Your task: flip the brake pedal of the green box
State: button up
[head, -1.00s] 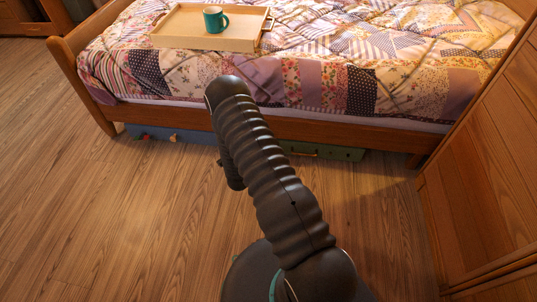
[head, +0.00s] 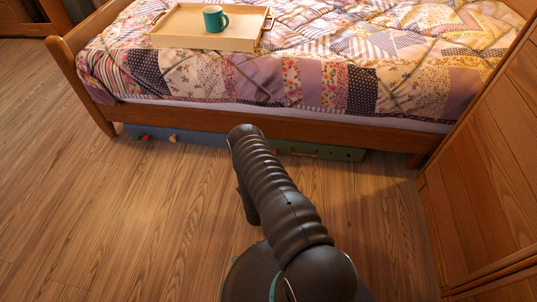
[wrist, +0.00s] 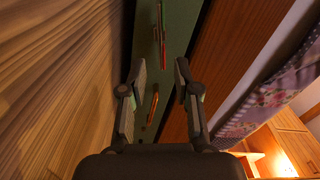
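The green box (head: 335,153) lies under the bed, its front showing below the bed rail in the head view. In the wrist view its green front (wrist: 147,35) runs up and down the picture. It bears a red strip-like part (wrist: 161,30) near the top and an orange-brown curved part (wrist: 152,105) lower down. I cannot tell which of these is the brake pedal. My gripper (wrist: 160,72) is open and empty, its two fingers spread in front of the green face. The curved part shows between the fingers, with no clear contact. My arm hides part of the box in the head view.
The bed's wooden rail (head: 290,129) hangs low over the box. A blue box (head: 190,137) is to its left under the bed. A wooden cabinet (head: 490,170) stands at the right. A tray (head: 175,30) with a green mug (head: 214,19) is on the bed. The left floor is clear.

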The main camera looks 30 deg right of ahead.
jog(key=x, duration=0.8)
jog(key=shift+w+d+b, duration=0.2)
jog(key=shift+b, duration=0.1)
